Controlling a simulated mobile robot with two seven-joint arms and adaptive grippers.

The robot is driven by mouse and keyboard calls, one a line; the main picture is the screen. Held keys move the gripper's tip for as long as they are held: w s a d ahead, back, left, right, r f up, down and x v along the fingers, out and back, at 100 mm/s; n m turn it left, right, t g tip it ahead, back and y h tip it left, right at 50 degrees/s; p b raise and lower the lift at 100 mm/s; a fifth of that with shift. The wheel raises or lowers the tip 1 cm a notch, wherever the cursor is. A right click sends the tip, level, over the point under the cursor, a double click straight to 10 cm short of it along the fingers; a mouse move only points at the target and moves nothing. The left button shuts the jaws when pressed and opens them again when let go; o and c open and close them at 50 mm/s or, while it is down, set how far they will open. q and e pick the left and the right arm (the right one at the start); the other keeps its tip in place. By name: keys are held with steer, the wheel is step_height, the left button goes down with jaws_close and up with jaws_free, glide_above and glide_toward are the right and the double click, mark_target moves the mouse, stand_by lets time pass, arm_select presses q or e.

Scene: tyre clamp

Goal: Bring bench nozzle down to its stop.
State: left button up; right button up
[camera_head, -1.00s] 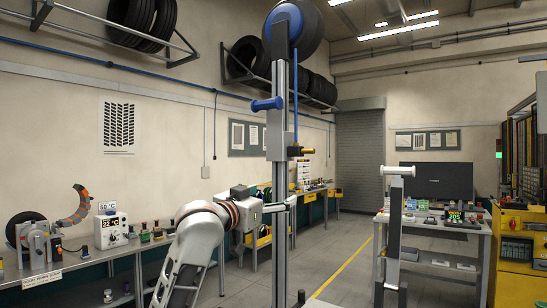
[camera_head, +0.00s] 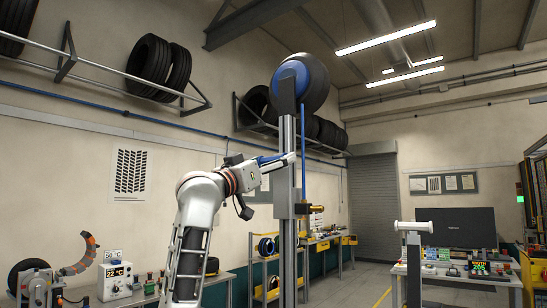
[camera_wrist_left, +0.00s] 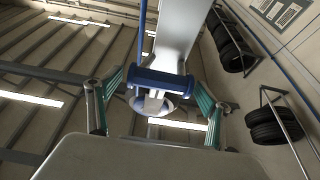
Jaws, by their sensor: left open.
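The bench nozzle is a brass fitting (camera_head: 314,209) on a grey carriage (camera_head: 285,205) partway up a tall metal column (camera_head: 288,265). A blue hose (camera_head: 304,145) runs up from it. A blue handle (camera_head: 272,158) sticks out to the left of the carriage, and it also shows in the wrist view (camera_wrist_left: 160,80). My left gripper (camera_head: 254,170) has reached this handle from the left. In the wrist view its green-padded fingers (camera_wrist_left: 158,95) are spread, with the handle across the space between them. I cannot tell whether they touch it. My right gripper is out of view.
A grey post with a white crossbar (camera_head: 412,226) stands to the right. Benches (camera_head: 325,240) line the wall behind. Tyres hang on wall racks (camera_head: 160,65).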

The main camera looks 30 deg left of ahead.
arm_select(q)
steer(key=shift+w+r, duration=0.15)
steer(key=shift+w, duration=0.4)
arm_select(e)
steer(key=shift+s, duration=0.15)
arm_select(q)
steer(key=c, duration=1.6)
steer(key=b, duration=0.3)
glide_toward(284, 202)
steer(key=x, duration=0.4)
steer(key=shift+w+d+r, duration=0.1)
steer(key=shift+w+r, duration=0.15)
steer(key=shift+w, duration=0.05)
step_height(284, 202, down, 41)
steer(key=b, duration=0.4)
steer(key=shift+s+r, duration=0.15)
steer(key=shift+r, duration=0.1)
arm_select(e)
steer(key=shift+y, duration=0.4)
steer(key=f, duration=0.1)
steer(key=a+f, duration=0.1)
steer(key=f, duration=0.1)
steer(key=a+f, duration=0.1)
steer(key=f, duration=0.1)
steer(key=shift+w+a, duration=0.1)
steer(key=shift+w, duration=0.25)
